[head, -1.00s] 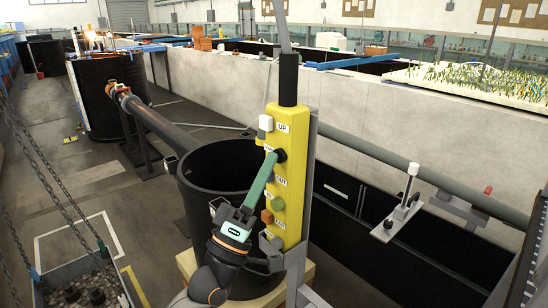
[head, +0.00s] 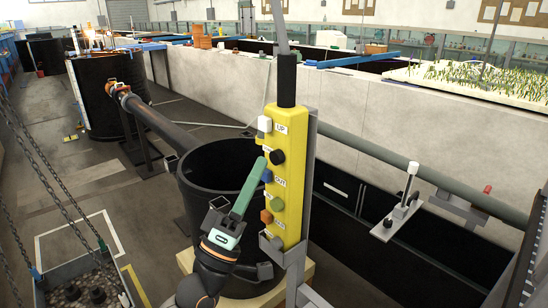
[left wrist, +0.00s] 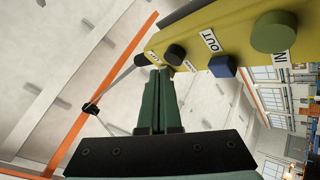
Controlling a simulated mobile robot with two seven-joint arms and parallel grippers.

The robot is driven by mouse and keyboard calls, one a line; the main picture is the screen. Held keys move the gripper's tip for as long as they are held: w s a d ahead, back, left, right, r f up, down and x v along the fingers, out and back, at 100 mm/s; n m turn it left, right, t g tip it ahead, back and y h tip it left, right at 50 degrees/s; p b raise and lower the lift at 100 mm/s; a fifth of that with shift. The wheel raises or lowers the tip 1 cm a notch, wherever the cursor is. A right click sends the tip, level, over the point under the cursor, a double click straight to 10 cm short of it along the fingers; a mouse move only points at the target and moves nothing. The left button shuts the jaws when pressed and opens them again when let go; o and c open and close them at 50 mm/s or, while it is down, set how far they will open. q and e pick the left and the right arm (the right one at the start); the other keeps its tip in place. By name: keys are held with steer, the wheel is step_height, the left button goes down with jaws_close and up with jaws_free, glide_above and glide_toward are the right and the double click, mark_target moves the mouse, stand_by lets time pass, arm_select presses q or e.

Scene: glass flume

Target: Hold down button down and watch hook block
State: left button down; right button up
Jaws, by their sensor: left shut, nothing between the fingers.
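A yellow pendant box (head: 288,190) hangs upright in the head view, with a column of buttons. The black round button (head: 277,157) sits just below the white UP button (head: 265,124); its own label is hidden or too small to read. My left gripper (head: 262,161) is shut and empty, its green fingers pointing up. Its tips are just left of the black button, seemingly apart from it. In the left wrist view, the shut fingers (left wrist: 159,72) end close to the black button (left wrist: 175,53). I cannot make out a hook block. My right gripper is not in view.
The blue OUT button (head: 267,176) and green button (head: 277,203) lie close below. A grey post (head: 302,220) stands behind the pendant, beside a black tub (head: 215,160). Chains (head: 45,155) hang at the left over a container of stones (head: 90,287).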

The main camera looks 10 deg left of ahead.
arm_select(q)
steer(key=shift+s+a+p, duration=0.15)
steer(key=shift+s+a, duration=0.6)
steer(key=shift+s, duration=0.25)
steer(key=shift+s+a+p, duration=0.15)
steer(key=shift+s+a, duration=0.6)
steer(key=shift+s, duration=0.2)
